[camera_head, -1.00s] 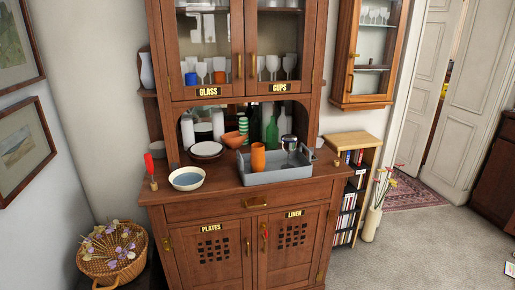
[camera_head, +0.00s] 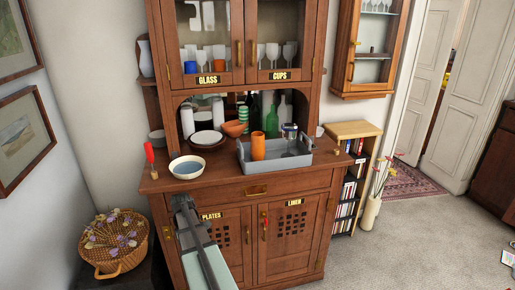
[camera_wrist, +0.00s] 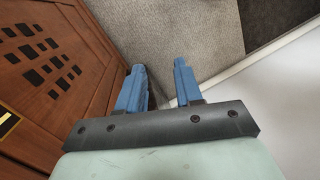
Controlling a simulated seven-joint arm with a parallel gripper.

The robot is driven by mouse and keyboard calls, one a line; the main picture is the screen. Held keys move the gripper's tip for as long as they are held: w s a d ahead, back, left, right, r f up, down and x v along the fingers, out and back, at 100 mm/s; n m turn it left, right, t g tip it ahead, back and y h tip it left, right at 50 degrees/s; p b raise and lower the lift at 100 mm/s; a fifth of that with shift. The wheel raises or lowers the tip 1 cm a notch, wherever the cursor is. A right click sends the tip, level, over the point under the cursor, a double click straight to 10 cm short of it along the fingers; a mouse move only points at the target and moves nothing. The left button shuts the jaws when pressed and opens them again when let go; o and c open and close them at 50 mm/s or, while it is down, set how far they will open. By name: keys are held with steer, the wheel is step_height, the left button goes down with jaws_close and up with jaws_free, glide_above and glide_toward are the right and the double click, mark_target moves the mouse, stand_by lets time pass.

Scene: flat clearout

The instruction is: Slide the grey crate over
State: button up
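The grey crate (camera_head: 277,165) stands upright on the counter of the wooden cabinet, right of the middle, with handles at its ends. An orange cup (camera_head: 258,148) shows at its left part, and a dark-and-silver can (camera_head: 289,131) shows at its back. I cannot tell whether each is inside it. My gripper (camera_head: 181,202) is low in front of the cabinet, left of the crate and below counter height, apart from it. In the wrist view my gripper (camera_wrist: 160,68) has its two blue fingers apart with nothing between them. The crate is not in the wrist view.
A cream bowl with blue inside (camera_head: 187,167) and a red-topped item (camera_head: 150,156) stand on the counter left of the crate. Plates (camera_head: 207,138), an orange bowl (camera_head: 234,128) and a green bottle (camera_head: 272,125) stand behind. A little bare counter (camera_head: 222,172) lies between cream bowl and crate.

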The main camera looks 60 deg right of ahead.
steer(key=s+d+r+n+t, duration=0.1)
steer(key=s+d+r+n, duration=0.1)
steer(key=d+r, duration=1.2)
step_height(320, 180, up, 24)
steer(key=n+t+h, duration=0.1)
glide_above(258, 172)
steer(key=shift+w, duration=0.15)
step_height(258, 172, down, 14)
steer(key=shift+r, duration=0.1)
steer(key=shift+c, duration=0.4)
jaws_close()
